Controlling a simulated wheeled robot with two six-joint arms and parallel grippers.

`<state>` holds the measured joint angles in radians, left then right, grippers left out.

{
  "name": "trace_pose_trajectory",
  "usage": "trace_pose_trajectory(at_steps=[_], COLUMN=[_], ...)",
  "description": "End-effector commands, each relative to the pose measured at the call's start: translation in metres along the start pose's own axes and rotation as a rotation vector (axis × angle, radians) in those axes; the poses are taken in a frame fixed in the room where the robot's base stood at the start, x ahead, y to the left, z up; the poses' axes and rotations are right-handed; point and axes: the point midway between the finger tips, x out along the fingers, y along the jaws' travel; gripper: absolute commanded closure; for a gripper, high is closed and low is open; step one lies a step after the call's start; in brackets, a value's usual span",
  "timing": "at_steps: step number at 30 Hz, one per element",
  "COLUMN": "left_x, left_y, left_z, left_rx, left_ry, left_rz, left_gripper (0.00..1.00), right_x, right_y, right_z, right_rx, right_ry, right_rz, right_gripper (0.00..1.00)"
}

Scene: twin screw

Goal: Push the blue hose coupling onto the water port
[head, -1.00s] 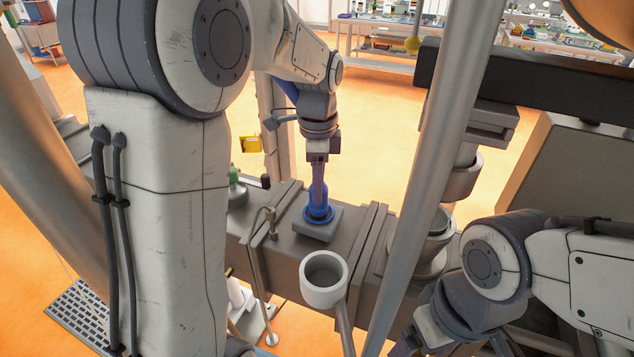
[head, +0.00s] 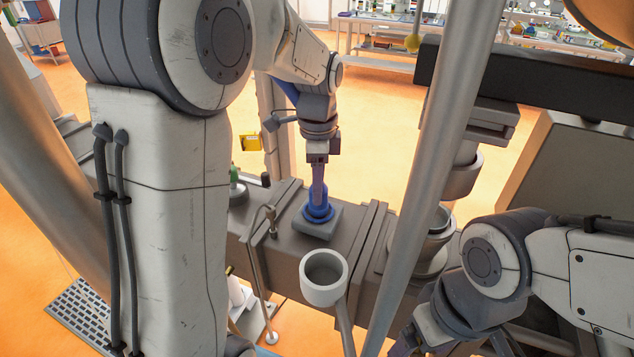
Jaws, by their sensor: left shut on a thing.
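The blue hose coupling (head: 318,214) is a ring-shaped blue piece at a square grey pad on top of the long grey machine body. My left gripper (head: 318,198) points down from above and is shut on the coupling. The coupling appears upright and centred over the pad. The water port is hidden under the coupling, so I cannot tell how far the coupling sits on it. My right gripper (head: 408,343) is low at the right, partly cut off by the bottom edge; its jaws do not show clearly.
A grey open cup (head: 324,275) on a rod stands in front of the machine body (head: 280,262). A thin bent pipe (head: 256,240) is just left of the coupling. A thick slanted post (head: 428,170) stands to the right. A yellow box (head: 250,142) is behind.

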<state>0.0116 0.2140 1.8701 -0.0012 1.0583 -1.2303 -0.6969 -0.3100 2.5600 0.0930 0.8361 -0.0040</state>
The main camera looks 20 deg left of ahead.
Motion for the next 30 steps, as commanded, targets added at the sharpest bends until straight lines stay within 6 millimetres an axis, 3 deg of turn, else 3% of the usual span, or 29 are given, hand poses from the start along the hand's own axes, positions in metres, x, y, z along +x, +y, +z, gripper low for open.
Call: trace_pose_trajectory(at_steps=[8, 9, 11, 23, 30], left_x=[0.006, 0.006, 0.005, 0.001, -0.04], left_y=[0.0, 0.0, 0.0, -0.001, -0.002], left_z=[0.0, 0.0, 0.0, 0.0, -0.001], left_rx=[0.0, 0.0, 0.0, 0.0, 0.0], left_ry=[0.0, 0.0, 0.0, 0.001, 0.003], left_rz=[0.0, 0.0, 0.0, -0.004, -0.007], left_gripper=[0.98, 0.38, 0.15, 0.14, 0.14], right_x=[0.004, 0.004, 0.004, 0.005, 0.015], right_y=[0.0, 0.0, 0.0, 0.0, 0.001], right_z=[0.0, 0.0, 0.0, 0.0, 0.001], right_rx=[0.0, 0.0, 0.0, 0.0, 0.001], right_ry=[0.0, 0.0, 0.0, 0.0, 0.0], right_rz=[0.0, 0.0, 0.0, 0.0, 0.0], right_gripper=[0.14, 0.14, 0.14, 0.14, 0.14])
